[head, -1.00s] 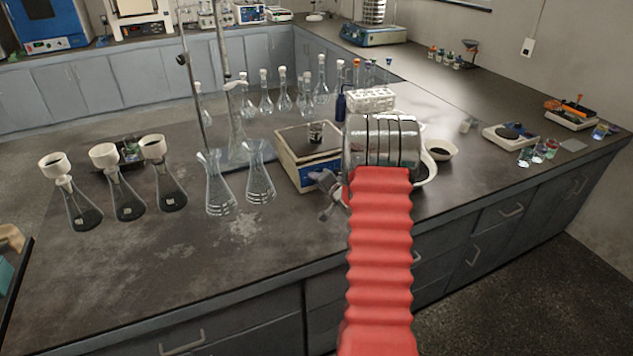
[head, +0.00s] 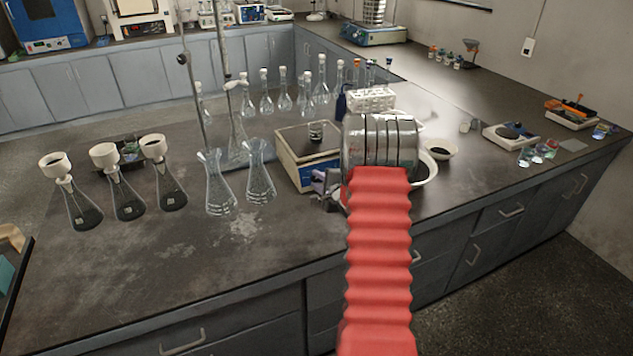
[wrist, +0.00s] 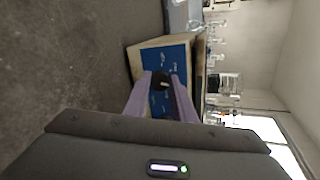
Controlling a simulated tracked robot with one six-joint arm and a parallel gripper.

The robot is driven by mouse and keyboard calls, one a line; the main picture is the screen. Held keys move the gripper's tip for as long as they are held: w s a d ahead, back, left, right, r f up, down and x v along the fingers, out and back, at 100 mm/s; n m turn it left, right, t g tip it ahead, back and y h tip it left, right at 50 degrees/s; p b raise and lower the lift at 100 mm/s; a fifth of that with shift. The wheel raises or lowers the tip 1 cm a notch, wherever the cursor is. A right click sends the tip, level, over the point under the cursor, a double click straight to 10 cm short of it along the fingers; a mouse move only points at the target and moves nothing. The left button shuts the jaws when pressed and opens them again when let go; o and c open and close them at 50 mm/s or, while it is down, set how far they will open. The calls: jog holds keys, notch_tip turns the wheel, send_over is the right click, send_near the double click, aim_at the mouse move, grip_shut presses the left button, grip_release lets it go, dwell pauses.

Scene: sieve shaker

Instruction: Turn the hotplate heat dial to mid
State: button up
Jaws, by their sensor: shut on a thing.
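The hotplate (head: 297,162) stands on the bench left of my arm in the head view, with a dark top and a small glass vessel on it. In the wrist view its blue front panel (wrist: 180,58) faces me, and the dark heat dial (wrist: 160,80) is on it. My gripper (wrist: 161,86) is shut on the dial, one finger on each side. In the head view my gripper (head: 322,187) is at the hotplate's front, partly behind my wrist, and the dial is hidden there. The dial's setting cannot be read.
Two empty conical flasks (head: 261,172) stand just left of the hotplate. A white bowl (head: 440,150) and a white tube rack (head: 371,99) are right of and behind it. Several volumetric flasks stand further back.

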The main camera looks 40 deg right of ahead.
jog(key=shift+s+f, duration=0.1)
jog(key=shift+f, duration=0.05)
jog(key=o, duration=1.1)
jog(key=shift+c, duration=0.2)
jog(key=v, duration=1.3)
jog(key=shift+s, duration=0.35)
jog(key=shift+a, duration=0.15)
